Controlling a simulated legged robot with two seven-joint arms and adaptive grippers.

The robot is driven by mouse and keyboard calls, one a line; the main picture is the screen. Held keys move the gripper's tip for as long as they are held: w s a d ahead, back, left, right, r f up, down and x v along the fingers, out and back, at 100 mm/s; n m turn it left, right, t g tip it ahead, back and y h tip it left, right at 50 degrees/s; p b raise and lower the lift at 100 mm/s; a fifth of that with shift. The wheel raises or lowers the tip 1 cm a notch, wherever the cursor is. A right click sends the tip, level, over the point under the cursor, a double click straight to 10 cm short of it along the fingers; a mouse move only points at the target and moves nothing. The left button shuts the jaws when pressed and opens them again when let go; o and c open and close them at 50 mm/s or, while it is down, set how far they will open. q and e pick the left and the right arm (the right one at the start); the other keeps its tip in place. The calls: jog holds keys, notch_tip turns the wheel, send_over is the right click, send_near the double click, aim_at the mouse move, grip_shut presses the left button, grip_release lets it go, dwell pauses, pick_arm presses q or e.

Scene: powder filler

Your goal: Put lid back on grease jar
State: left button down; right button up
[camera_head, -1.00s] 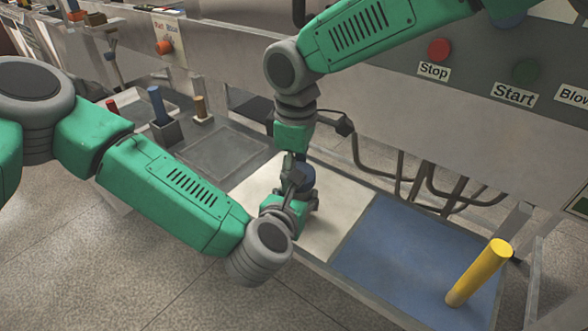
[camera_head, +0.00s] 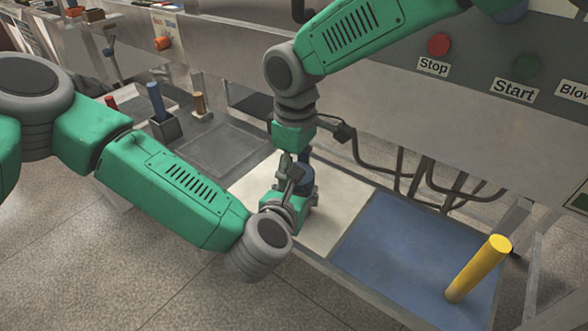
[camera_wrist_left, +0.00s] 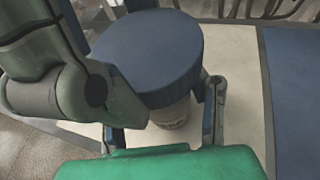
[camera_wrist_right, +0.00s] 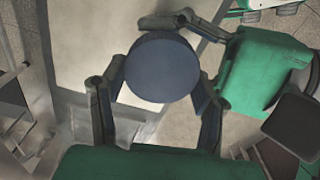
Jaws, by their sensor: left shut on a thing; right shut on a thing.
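The grease jar (camera_wrist_left: 170,115) is a pale, labelled jar, mostly hidden under its dark blue round lid (camera_wrist_left: 150,50). My left gripper (camera_head: 292,200) is shut around the jar's body near the white mat. My right gripper (camera_head: 296,160) comes down from above and is shut on the lid, with a finger on either side of it in the right wrist view (camera_wrist_right: 158,80). The lid (camera_wrist_right: 160,67) covers the jar's mouth and looks level. I cannot tell whether it is fully seated or a little above the rim.
The white mat (camera_head: 330,215) lies beside a blue mat (camera_head: 400,250), where a yellow cylinder (camera_head: 480,268) stands. A grey tray area (camera_head: 205,150), a blue rod in a holder (camera_head: 156,103) and a brown peg (camera_head: 199,105) are to the left. A machine panel with Stop and Start buttons is behind.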

jog(key=m, duration=0.5)
jog(key=shift+w, duration=0.1)
jog(key=m, duration=0.3)
jog(key=o, duration=0.9)
jog(key=shift+d+r, duration=0.1)
jog(key=shift+r, duration=2.2)
